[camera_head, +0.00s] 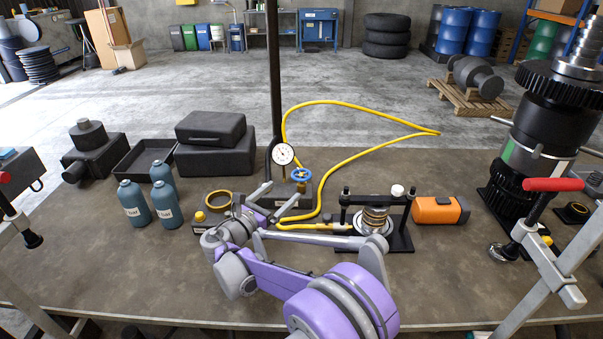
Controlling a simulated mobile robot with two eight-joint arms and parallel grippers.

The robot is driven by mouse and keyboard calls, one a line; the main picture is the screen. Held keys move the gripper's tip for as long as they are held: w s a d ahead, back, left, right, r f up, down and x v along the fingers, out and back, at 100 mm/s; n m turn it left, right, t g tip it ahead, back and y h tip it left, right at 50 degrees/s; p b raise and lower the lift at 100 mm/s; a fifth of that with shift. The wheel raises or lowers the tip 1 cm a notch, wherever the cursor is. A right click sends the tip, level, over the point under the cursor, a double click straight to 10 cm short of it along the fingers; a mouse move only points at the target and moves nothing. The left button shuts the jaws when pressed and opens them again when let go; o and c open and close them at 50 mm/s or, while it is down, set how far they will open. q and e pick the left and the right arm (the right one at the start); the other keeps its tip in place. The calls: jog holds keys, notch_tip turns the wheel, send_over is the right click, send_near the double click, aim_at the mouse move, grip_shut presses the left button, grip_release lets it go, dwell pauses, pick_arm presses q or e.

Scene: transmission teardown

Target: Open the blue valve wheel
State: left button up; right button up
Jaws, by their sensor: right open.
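The blue valve wheel (301,175) sits on a small fitting at the middle of the workbench, beside the round white dial gauge (283,154) and the black post. A yellow hose (330,174) runs close by its right side. My right gripper (281,197) is open, with its two fingers apart, just in front of and a little left of the wheel. I see no contact between the fingers and the wheel, though the exact gap is hard to judge. My left gripper does not show.
Teal bottles (166,203), a yellow-rimmed ring (218,200) and black cases (215,147) stand to the left. A black press frame (377,220) and an orange box (440,210) stand to the right. A large dark gear assembly (540,140) and red-handled clamp (552,185) fill the far right.

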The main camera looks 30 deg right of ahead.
aim_at(302, 181)
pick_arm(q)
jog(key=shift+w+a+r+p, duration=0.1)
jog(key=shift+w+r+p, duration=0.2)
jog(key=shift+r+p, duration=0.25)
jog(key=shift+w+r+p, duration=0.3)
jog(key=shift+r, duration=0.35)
pick_arm(e)
jog(key=x, duration=1)
jog(key=shift+w+d+f, duration=0.1)
jog(key=shift+w+d, duration=0.1)
jog(key=shift+w, duration=0.1)
jog(key=shift+c, duration=0.3)
